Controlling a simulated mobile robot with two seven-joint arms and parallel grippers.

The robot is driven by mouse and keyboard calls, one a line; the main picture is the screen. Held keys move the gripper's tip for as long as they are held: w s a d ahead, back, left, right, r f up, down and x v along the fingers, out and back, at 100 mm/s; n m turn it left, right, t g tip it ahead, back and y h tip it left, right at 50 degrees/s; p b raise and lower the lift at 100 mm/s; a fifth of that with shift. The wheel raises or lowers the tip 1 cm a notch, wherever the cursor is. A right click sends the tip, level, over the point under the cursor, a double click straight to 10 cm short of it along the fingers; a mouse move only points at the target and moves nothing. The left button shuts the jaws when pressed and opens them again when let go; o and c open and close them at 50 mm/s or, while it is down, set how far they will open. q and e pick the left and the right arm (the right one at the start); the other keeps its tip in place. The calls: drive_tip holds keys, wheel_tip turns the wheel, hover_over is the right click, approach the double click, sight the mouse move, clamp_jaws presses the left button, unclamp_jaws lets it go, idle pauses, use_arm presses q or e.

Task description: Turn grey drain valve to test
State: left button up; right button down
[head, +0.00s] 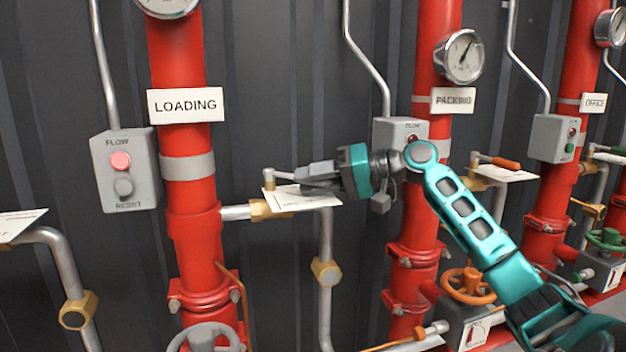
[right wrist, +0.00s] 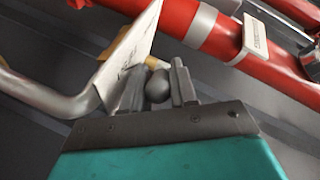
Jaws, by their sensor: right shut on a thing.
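The grey drain valve has a brass body (head: 268,211) on a side pipe of the red LOADING riser. Its grey lever (head: 283,176) runs from the stem to the right, into my right gripper (head: 303,179). A white plate (head: 310,200) lies below the lever. My right gripper is shut on the lever. In the right wrist view, the lever's rounded grey end (right wrist: 157,85) sits between the two fingers (right wrist: 160,92), and the white plate (right wrist: 137,50) is beyond. The writing on the plate is too small to read. My left gripper is not in view.
A FLOW/RESET box (head: 127,170) with a lit red lamp is left of the LOADING riser (head: 187,245). The PACKING riser (head: 415,255) stands behind my right arm, with an orange-handled valve (head: 505,163) beside it. A grey handwheel (head: 205,337) is at the bottom.

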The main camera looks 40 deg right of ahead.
drive_tip(key=c, duration=1.1)
unclamp_jaws()
drive_tip(key=shift+o, duration=0.7)
drive_tip(key=shift+s+d, duration=0.4)
drive_tip(key=shift+s, duration=0.05)
drive_tip(key=b+v, duration=0.2)
drive_tip(key=v, duration=0.9)
drive_tip(key=shift+s+d+r, duration=0.25)
drive_tip(key=shift+r, duration=0.05)
drive_tip(key=shift+f, duration=0.1)
